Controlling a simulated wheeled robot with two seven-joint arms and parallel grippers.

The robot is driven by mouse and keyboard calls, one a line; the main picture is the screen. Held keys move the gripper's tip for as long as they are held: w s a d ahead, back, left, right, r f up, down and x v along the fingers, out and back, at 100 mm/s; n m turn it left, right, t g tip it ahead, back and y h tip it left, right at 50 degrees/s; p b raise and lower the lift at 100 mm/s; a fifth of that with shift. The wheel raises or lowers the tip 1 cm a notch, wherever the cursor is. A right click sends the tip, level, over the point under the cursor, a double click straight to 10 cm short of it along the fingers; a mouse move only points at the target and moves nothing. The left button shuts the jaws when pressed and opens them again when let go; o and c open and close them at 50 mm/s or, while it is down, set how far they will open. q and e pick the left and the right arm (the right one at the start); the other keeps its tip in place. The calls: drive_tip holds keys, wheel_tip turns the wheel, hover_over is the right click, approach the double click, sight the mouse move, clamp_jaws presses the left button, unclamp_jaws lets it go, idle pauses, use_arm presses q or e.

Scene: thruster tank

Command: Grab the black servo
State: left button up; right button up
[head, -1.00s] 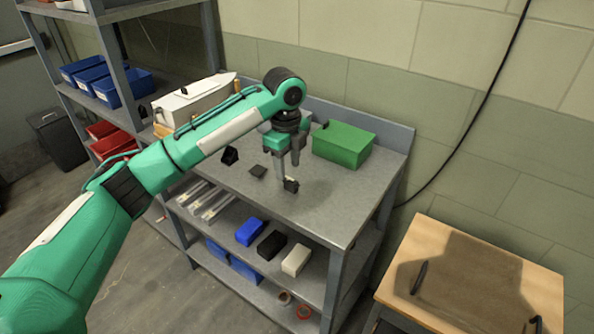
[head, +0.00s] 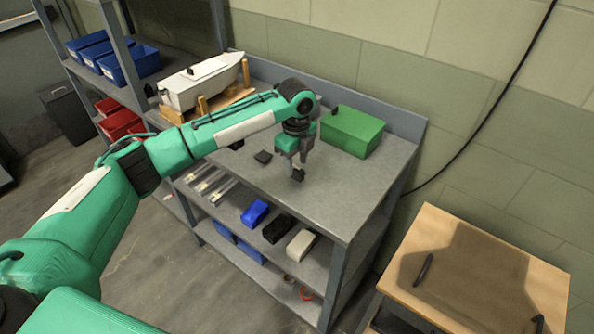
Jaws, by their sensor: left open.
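Several small black pieces lie on the grey bench top (head: 330,200). A small black block (head: 298,176), which looks like the black servo, is right at the fingertips of my left gripper (head: 292,168). That gripper points down, is open, and partly covers the block's upper side. I cannot tell whether the fingers touch it. A flat black piece (head: 263,157) lies to its left. Another dark piece (head: 237,145) farther left is partly hidden behind my left arm. My right gripper is out of view.
A green box (head: 350,132) stands close to the right of my gripper. A white boat model (head: 205,82) on a wooden stand is at the back left. Blue, black and white blocks (head: 301,245) sit on the lower shelf. A wooden-topped cabinet (head: 420,230) stands at right.

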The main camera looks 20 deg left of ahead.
sight(297, 169)
use_arm(q)
drive_tip(key=f, duration=0.2)
drive_tip(key=shift+w+f+p, duration=0.25)
drive_tip(key=shift+f+p, duration=0.05)
drive_tip(key=shift+p, duration=0.1)
drive_tip(key=shift+f, duration=0.5)
clamp_jaws()
use_arm(e)
drive_tip(key=shift+s+d+r, duration=0.1)
drive_tip(key=shift+s+r, duration=0.55)
drive_tip(key=shift+r, duration=0.05)
